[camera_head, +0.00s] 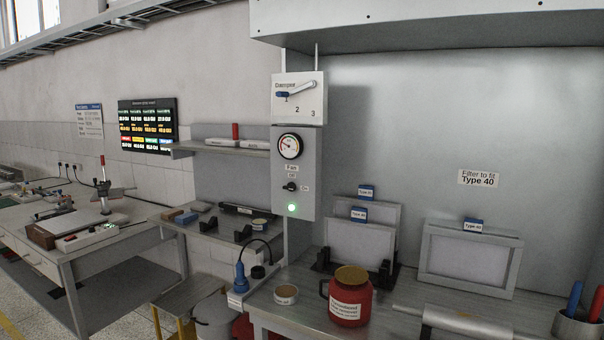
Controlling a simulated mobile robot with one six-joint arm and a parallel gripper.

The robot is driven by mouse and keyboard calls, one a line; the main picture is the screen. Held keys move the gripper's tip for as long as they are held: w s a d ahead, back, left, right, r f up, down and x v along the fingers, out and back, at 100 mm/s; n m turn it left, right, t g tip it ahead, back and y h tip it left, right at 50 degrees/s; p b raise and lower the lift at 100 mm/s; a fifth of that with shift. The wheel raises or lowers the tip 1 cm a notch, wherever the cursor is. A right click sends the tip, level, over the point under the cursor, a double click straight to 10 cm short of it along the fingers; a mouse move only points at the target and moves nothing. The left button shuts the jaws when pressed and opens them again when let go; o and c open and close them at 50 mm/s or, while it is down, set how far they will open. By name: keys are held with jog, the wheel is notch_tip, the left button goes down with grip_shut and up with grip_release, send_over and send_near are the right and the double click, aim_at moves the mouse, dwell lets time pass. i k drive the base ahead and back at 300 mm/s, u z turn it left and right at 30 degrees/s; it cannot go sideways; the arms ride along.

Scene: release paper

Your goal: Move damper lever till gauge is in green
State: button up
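The damper lever (300,90) is on a white panel (313,110) marked "Damper" on a grey post. Its blue end (282,95) points left, covering or close to where a 1 would be; the marks 2 and 3 show lower right. The round gauge (290,146) is on the grey box just below. Its dial is white with some red; the needle and any green zone are too small to read. My gripper is not in view.
A switch (290,187) and a lit green lamp (292,208) are below the gauge. A red jar (350,297), a small round tin (286,294) and framed filters (470,254) stand on the bench below. A hood edge (430,32) overhangs at upper right.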

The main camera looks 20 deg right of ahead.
aim_at(312, 84)
jog(key=u, duration=0.1)
jog(key=i, duration=0.95)
jog(key=z, duration=1.25)
jog(key=k, duration=0.15)
jog(key=u, duration=2.95)
jog(key=k, duration=0.5)
jog(key=z, duration=0.05)
